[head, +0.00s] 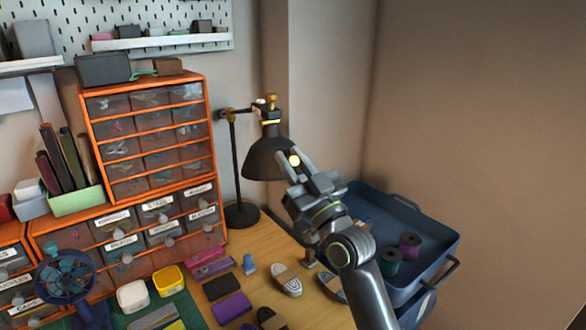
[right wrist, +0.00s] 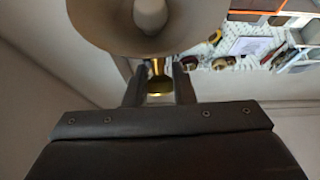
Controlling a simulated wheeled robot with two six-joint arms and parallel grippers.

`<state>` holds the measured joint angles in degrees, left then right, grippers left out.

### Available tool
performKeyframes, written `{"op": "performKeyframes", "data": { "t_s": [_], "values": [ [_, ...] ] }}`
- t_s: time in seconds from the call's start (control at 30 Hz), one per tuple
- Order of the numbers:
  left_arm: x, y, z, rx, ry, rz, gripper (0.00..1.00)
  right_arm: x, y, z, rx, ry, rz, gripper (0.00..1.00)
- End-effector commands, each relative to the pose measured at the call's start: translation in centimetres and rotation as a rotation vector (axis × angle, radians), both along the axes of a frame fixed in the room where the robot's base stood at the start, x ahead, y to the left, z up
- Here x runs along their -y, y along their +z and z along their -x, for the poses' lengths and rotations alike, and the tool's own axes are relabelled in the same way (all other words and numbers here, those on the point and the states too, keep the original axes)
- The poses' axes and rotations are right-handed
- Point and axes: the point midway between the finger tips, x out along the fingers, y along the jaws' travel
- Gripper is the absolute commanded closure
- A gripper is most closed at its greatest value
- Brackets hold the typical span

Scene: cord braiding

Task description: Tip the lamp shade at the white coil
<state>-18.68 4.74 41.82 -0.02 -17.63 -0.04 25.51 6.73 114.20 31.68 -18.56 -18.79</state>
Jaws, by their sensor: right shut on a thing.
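The black desk lamp's shade (head: 268,155) hangs from a jointed stand, its mouth facing down and slightly toward the right. My right gripper (head: 295,162) is at the shade's right side, shut on a small brass knob. In the right wrist view the brass knob (right wrist: 158,82) sits between the two fingers, and the shade (right wrist: 110,25) shows its pale inside and bulb. A pale, dark-banded oblong piece (head: 287,280) lies on the table below; I cannot tell whether it is the white coil. My left gripper is not in view.
An orange drawer cabinet (head: 206,140) stands left of the lamp. A blue tray (head: 440,232) with dark green and purple spools is at the right. Purple and dark blocks, a white tub (head: 132,296) and a yellow tub (head: 168,281) crowd the front left.

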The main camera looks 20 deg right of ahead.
Motion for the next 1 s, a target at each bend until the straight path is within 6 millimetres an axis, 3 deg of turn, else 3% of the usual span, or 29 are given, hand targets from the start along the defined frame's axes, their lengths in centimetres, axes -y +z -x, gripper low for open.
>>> {"op": "performKeyframes", "data": {
  "t_s": [0.4, 0.43, 0.57, 0.87, 1.0],
  "values": [
    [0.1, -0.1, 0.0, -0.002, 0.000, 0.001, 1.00, 0.0, -0.1, 0.0, 0.001, 0.000, 0.001, 1.00],
    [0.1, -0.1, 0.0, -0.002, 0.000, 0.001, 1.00, 0.0, -0.1, 0.0, 0.001, 0.000, 0.001, 0.73],
    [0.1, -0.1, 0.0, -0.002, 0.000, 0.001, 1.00, 0.0, -0.1, 0.0, 0.001, 0.000, 0.001, 0.57],
    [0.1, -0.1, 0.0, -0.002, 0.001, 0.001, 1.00, 0.1, -0.2, 0.1, 0.001, 0.000, 0.001, 0.57],
    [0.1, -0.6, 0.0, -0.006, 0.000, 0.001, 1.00, 0.5, -1.1, 1.2, 0.000, -0.002, 0.001, 0.57]
  ]
}}
